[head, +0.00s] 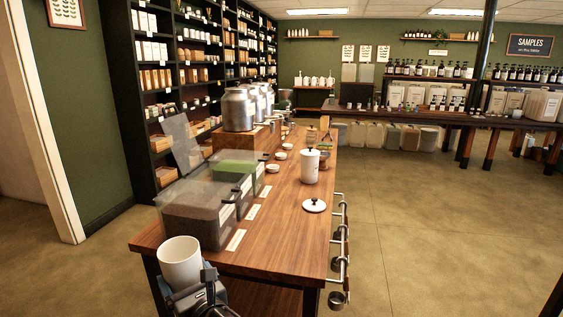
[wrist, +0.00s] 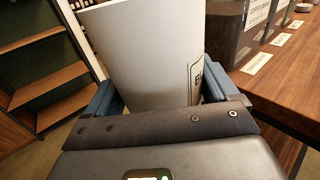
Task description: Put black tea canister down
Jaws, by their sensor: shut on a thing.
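The black tea canister (head: 180,262) is a white, lidless cylinder at the near left corner of the counter. My gripper (head: 193,283) is shut on it and holds it roughly upright. In the wrist view the canister (wrist: 145,50) fills the space between the two blue-grey fingers, with a dark-edged label partly visible at its right. It looks to be in the air just off the counter's near edge; the wooden counter (head: 275,230) lies beyond and to its right. A white lid with a dark knob (head: 314,205) lies on the counter near its right edge.
Clear bins (head: 195,215) of dark and green contents, one with its lid raised, stand along the counter's left side. A lidded white canister (head: 310,168) and metal churns (head: 238,108) stand farther back. Bare wood lies front right. A rail with hanging scoops (head: 338,299) runs along the right side.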

